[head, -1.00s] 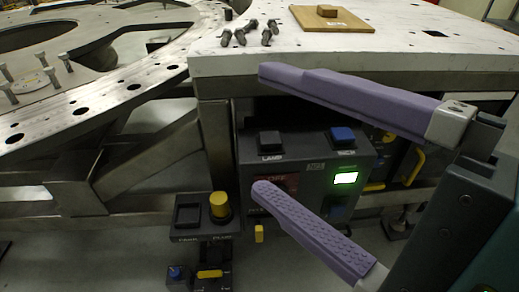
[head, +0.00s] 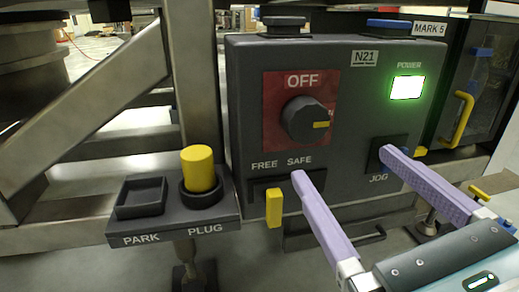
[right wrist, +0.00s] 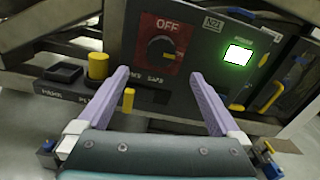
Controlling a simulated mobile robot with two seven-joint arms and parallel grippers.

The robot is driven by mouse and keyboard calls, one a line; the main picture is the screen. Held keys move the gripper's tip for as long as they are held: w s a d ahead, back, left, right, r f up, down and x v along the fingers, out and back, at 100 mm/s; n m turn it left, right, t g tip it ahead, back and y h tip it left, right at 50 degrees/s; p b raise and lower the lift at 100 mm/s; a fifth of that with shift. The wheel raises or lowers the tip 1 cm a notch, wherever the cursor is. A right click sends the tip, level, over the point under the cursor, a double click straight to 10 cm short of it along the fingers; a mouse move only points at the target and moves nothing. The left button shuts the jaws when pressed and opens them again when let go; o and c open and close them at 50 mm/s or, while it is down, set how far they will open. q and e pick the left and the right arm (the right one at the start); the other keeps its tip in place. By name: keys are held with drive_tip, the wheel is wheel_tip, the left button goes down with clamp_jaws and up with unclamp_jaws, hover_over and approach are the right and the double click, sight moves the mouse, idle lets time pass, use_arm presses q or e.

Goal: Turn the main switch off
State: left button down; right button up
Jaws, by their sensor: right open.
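The main switch (head: 306,121) is a round dark knob on a red plate marked OFF at the top. Its yellow mark points right, away from OFF. The green POWER light (head: 407,88) beside it is lit. The switch also shows in the right wrist view (right wrist: 161,49), ahead of and above the fingertips. My right gripper (head: 341,163) is open and empty, its purple fingers in front of the panel, below and right of the knob and apart from it. My left gripper is not in view.
A yellow plug (head: 198,168) stands in the PLUG holder, beside the empty PARK socket (head: 141,196). A yellow handle (head: 457,119) is at right.

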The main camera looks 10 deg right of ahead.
sight(311, 127)
drive_tip(key=w+p, duration=0.1)
drive_tip(key=w, duration=0.8)
drive_tip(key=shift+w+f, duration=0.1)
drive_tip(key=shift+w, duration=0.3)
drive_tip(key=c, duration=1.3)
